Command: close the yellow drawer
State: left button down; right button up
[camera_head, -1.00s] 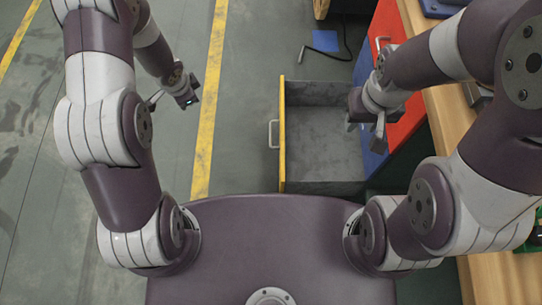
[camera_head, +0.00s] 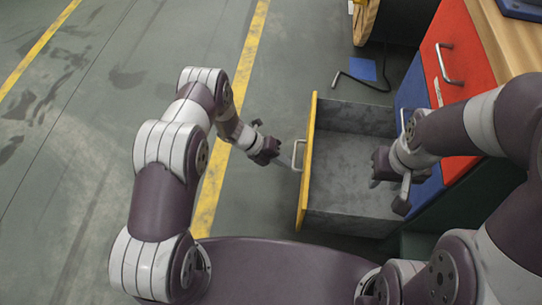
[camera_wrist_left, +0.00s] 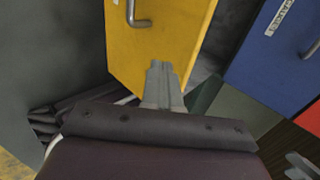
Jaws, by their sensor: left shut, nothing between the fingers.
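The yellow drawer (camera_head: 306,165) is pulled out from the cabinet. Its grey inside is empty, and its yellow front faces left with a metal handle (camera_head: 298,156). In the left wrist view the yellow front (camera_wrist_left: 160,45) fills the upper middle, with the handle (camera_wrist_left: 136,14) at the top. My left gripper (camera_head: 284,161) is shut and empty, its fingertips close to the front beside the handle. In the wrist view the shut fingertips (camera_wrist_left: 161,68) overlap the front below the handle; contact is unclear. My right gripper (camera_head: 389,193) appears open and empty over the drawer's cabinet-side end.
The cabinet has red (camera_head: 458,60) and blue (camera_head: 413,92) fronts and a wooden top (camera_head: 512,38). A blue sheet (camera_head: 362,69) and a bent dark rod (camera_head: 358,82) lie on the floor behind the drawer. Floor left of the drawer is clear, with yellow lines.

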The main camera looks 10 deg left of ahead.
pick_arm(q)
jog(key=shift+d+b, duration=0.35)
jog(key=shift+d, duration=1.75)
pick_arm(e)
jog(key=shift+f, duration=0.65)
